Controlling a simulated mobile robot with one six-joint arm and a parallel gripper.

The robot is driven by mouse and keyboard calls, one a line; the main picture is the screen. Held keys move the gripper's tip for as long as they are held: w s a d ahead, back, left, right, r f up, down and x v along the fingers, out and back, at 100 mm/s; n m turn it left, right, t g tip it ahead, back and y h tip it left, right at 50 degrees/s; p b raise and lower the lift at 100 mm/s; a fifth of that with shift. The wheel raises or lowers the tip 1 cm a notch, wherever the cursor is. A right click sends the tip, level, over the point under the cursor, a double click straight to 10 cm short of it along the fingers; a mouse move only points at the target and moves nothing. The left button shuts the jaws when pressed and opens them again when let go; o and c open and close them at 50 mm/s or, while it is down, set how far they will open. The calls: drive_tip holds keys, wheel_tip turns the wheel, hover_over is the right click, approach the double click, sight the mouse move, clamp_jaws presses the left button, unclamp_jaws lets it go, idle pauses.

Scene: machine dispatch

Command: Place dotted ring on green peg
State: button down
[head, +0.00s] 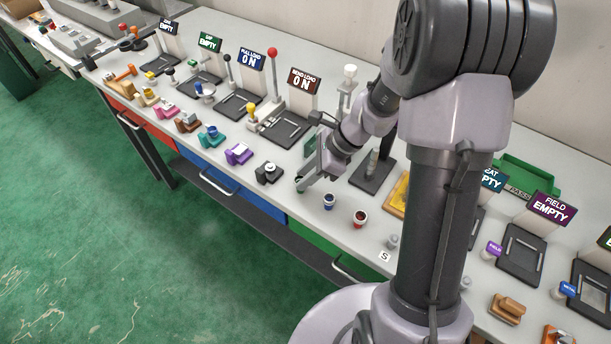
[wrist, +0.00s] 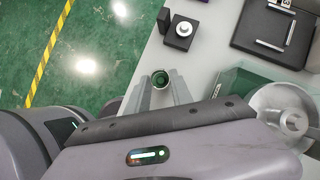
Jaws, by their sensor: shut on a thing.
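My gripper (head: 306,181) is low over the front part of the bench, fingers pointing down. In the head view this thing (head: 300,186) shows only partly at the fingertips. I cannot tell whether it touches the bench. I see no dots on it and cannot make out a dotted ring or a separate green peg for certain.
A blue cup-like piece (head: 328,201) and a red one (head: 360,218) stand right of my gripper. A black block with a white knob (head: 268,172) is to its left, also in the wrist view (wrist: 181,30). Machine stations with signs line the back.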

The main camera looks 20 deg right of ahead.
drive_tip(key=shift+f, duration=0.2)
drive_tip(key=c, duration=1.1)
unclamp_jaws()
